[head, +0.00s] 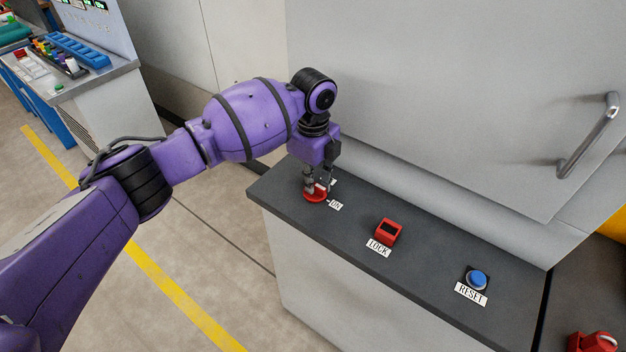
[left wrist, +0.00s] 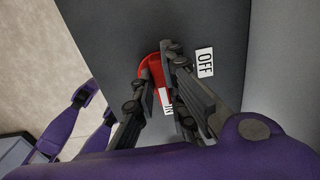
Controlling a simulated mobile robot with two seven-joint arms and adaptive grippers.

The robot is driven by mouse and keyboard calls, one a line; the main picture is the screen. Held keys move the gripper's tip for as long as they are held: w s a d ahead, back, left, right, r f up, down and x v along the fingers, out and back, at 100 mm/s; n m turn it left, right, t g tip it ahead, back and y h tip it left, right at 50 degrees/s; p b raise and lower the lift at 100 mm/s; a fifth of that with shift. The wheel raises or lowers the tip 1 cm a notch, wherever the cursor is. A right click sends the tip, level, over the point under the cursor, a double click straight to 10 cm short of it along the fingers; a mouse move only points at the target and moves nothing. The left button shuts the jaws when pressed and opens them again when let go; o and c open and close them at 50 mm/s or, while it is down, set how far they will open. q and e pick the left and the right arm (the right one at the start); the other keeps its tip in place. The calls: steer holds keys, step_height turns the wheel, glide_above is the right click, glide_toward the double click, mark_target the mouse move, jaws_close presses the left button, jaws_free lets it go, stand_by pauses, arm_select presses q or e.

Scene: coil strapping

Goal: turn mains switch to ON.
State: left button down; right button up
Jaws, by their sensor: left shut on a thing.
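The mains switch is a red rotary knob (head: 312,198) on the dark console top, at its left end. My left gripper (head: 317,184) comes down from above and is shut on the knob. In the left wrist view the red knob (left wrist: 151,69) shows between and behind the two fingers (left wrist: 160,85). A white mark (left wrist: 164,96) on the knob lies on the side toward the ON label (left wrist: 168,110). The OFF label (left wrist: 204,62) sits to the right of the knob there. The fingers hide part of the knob. My right gripper is not seen.
Along the console top (head: 282,190) stand a red LOCK part (head: 388,232) and a blue RESET button (head: 476,280). A grey cabinet with a metal handle (head: 590,135) rises behind. A bench with coloured items (head: 75,58) is at the far left.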

arm_select(q)
steer(key=c, duration=1.9)
jaws_free()
steer(key=shift+o, duration=0.5)
step_height(320, 180, up, 12)
